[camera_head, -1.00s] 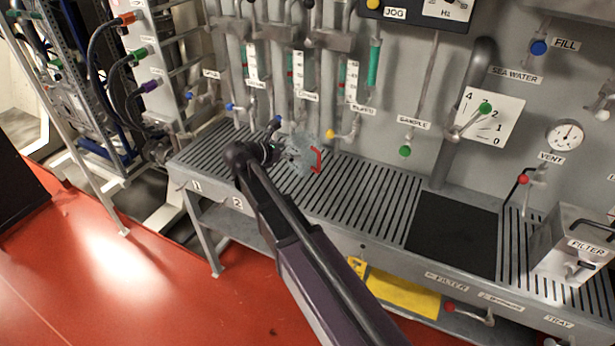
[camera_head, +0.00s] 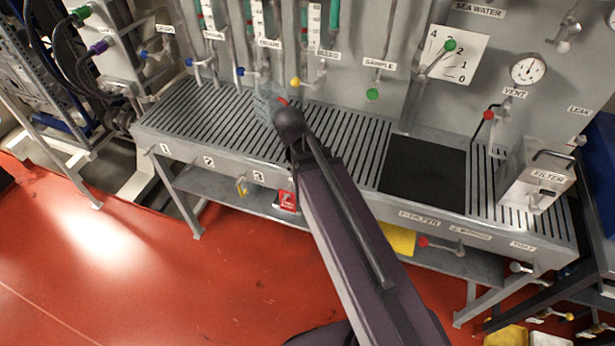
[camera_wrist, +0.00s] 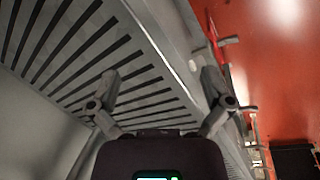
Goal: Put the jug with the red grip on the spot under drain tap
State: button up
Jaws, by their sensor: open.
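The clear jug (camera_head: 265,103) stands on the slatted bench top, near the back wall. Its red grip (camera_head: 283,101) shows just above my wrist, which hides part of the jug. Small wall labels hang above; one that seems to read drain (camera_head: 269,43) is above a blue-knobbed tap (camera_head: 240,72). I cannot make out a marked spot beneath it. My gripper (camera_wrist: 160,77) is open in the wrist view, with nothing between its fingers and the slatted bench top beyond them. The jug is not seen there. In the head view my arm hides the fingers.
The slatted bench (camera_head: 190,112) is largely clear on the left. A black mat (camera_head: 424,174) and a metal filter box (camera_head: 538,178) are on its right. Taps and pipes stick out above the back, including a yellow knob (camera_head: 295,82). Red floor lies in front.

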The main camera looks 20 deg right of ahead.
jog(key=s+m+y, duration=0.1)
jog(key=s+m, duration=0.1)
jog(key=s+m+y, duration=0.1)
jog(key=s+m, duration=0.1)
jog(key=shift+a+f+g+y, duration=0.2)
jog(key=shift+g+y, duration=0.1)
dwell(1.0)
